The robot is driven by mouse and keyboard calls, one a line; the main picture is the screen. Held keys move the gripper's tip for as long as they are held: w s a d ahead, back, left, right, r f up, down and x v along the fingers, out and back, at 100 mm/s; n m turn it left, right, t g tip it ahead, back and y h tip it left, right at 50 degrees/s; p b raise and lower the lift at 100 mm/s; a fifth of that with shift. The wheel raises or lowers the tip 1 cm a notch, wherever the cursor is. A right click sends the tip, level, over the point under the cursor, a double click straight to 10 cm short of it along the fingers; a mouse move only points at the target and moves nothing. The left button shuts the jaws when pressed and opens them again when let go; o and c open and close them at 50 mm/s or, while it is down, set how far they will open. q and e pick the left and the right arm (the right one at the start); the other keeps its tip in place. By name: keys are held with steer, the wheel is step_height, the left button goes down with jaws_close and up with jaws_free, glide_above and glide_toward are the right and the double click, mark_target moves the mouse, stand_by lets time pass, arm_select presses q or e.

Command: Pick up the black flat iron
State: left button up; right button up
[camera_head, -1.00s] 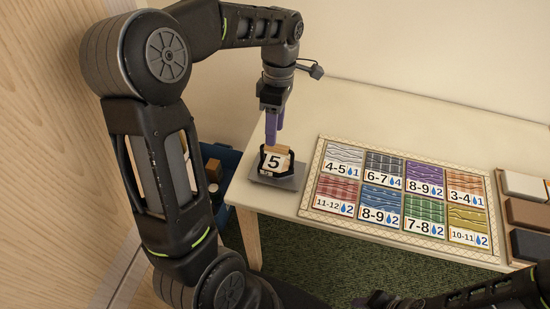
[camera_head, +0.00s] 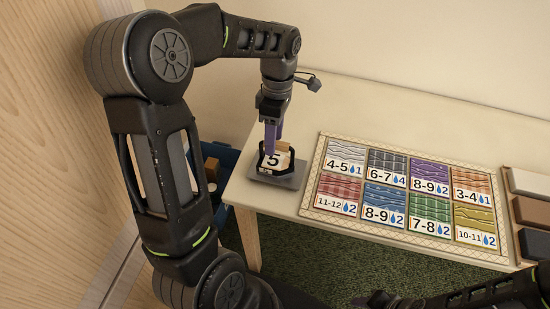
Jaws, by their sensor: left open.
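A small iron-like object stands at the left end of the table, with a flat grey base (camera_head: 287,179) and a black handle-like frame (camera_head: 262,164). A white card marked 5 (camera_head: 280,161) and a small wooden block (camera_head: 283,147) show within or behind the frame; I cannot tell which. My left gripper (camera_head: 272,148) points down with open purple fingers, its tips at the top of the frame and overlapping the card in view. Contact cannot be judged. A dark part of my right arm shows at the bottom right; its gripper's jaws are not clear.
A patterned board (camera_head: 318,200) with several coloured, numbered tiles lies right of the iron. White, brown and black blocks (camera_head: 534,212) sit at the right edge. A blue bin (camera_head: 224,157) stands left of the table (camera_head: 400,110). The back of the table is clear.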

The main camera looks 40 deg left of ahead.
mark_target(274, 162)
arm_select(q)
steer(key=shift+f, duration=0.1)
steer(key=f, duration=0.5)
steer(key=shift+s+d+p, duration=0.2)
steer(key=shift+s+p, duration=0.2)
steer(key=shift+c, duration=0.5)
jaws_close()
steer(key=shift+r, duration=0.1)
